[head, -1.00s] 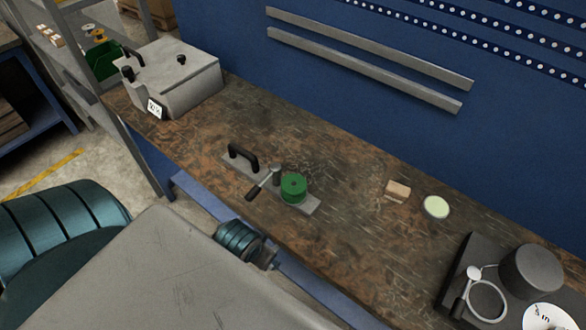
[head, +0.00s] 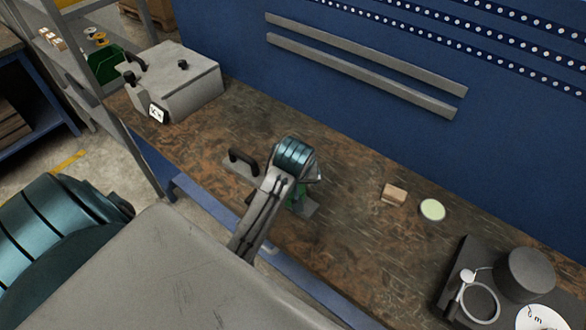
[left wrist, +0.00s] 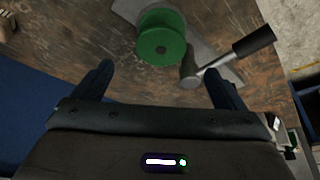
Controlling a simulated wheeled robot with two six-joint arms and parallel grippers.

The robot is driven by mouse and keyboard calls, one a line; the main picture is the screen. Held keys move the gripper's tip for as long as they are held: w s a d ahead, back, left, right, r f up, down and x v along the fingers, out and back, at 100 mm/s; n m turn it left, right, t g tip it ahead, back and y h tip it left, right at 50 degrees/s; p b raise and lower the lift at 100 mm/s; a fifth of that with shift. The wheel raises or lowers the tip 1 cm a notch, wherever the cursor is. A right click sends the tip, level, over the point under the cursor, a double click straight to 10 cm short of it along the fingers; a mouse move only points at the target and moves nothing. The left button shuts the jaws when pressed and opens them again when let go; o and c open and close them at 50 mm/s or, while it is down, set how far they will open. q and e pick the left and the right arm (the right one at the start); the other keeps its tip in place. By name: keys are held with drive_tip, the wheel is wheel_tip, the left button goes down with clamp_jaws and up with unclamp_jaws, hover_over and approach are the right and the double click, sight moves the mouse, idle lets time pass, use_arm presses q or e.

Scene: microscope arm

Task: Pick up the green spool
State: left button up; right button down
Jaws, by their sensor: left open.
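The green spool (left wrist: 162,38) stands on a flat grey metal plate on the workbench. In the head view my left arm covers most of it, and only a green sliver (head: 297,196) shows. My left gripper (left wrist: 158,80) is open and empty. In the left wrist view the spool is ahead of the gap between its two dark fingers, apart from them. A metal lever with a black handle (left wrist: 253,41) sits right beside the spool, ahead of the right-hand finger. My right gripper is in neither view.
A black handle (head: 243,160) rises from the plate's left end. A wooden block (head: 394,194) and a pale green disc (head: 432,210) lie to the right. A grey machine box (head: 178,84) stands far left, and a dark device (head: 526,272) at the right. Bench between is mostly clear.

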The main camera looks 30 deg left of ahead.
use_arm(q)
drive_tip(key=x, duration=0.3)
drive_tip(key=shift+a+f+p, duration=0.1)
drive_tip(key=shift+f+p, duration=0.05)
drive_tip(key=shift+p, duration=0.15)
drive_tip(key=shift+w+f+p, duration=0.15)
drive_tip(key=shift+f+p, duration=0.3)
drive_tip(key=shift+f, duration=0.05)
drive_tip(key=p+x, duration=0.1)
drive_tip(key=x, duration=0.2)
drive_tip(key=shift+a+f+p, duration=0.1)
drive_tip(key=shift+f+p, duration=0.05)
drive_tip(key=shift+p, duration=0.2)
drive_tip(key=shift+w+a+f, duration=0.1)
drive_tip(key=shift+w+f, duration=0.1)
drive_tip(key=shift+f, duration=0.35)
drive_tip(key=c, duration=1.1)
